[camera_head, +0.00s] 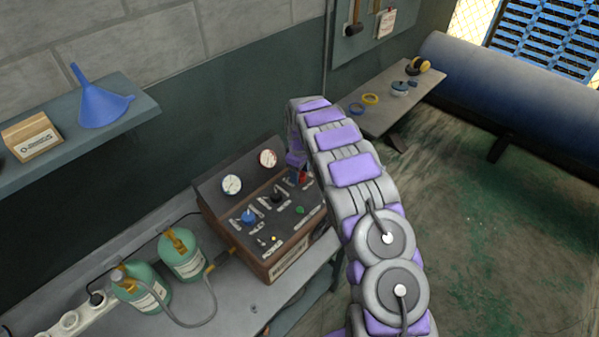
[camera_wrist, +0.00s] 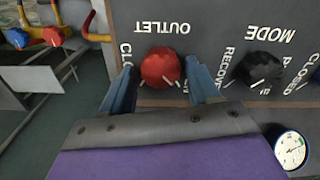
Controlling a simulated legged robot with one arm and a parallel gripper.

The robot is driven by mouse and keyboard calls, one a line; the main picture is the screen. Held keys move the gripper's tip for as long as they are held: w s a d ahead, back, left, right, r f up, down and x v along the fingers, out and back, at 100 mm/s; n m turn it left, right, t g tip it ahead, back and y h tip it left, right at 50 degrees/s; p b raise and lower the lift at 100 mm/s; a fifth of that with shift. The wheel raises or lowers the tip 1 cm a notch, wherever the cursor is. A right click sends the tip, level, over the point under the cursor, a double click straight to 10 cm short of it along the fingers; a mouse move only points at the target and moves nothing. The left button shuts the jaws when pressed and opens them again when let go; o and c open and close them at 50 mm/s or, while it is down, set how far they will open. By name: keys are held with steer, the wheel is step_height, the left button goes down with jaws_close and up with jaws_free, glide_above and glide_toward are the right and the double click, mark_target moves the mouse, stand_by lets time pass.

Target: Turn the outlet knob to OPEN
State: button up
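The red outlet knob (camera_wrist: 160,67) is on the dark panel of the recharge machine (camera_head: 228,190), below the upside-down OUTLET label in the wrist view. It also shows partly in the head view (camera_head: 303,177), beside the end of my arm. My gripper (camera_wrist: 160,72) has one blue finger on each side of the knob, very close to it. I cannot tell whether both fingers touch it. The CLOSED label shows in part by the left finger. The right finger covers the area where another label would be. The knob's pointer is too small to read surely.
The black mode knob (camera_wrist: 262,70) is close to the right finger in the wrist view. A blue knob (camera_head: 249,217), two gauges and small switches share the panel. Green canisters (camera_head: 182,254) with hoses stand left of the machine. The floor to the right is clear.

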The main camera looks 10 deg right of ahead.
mark_target(300, 174)
steer(key=shift+o, duration=0.6)
step_height(300, 174, up, 17)
steer(key=shift+r, duration=0.1)
stand_by(0.4)
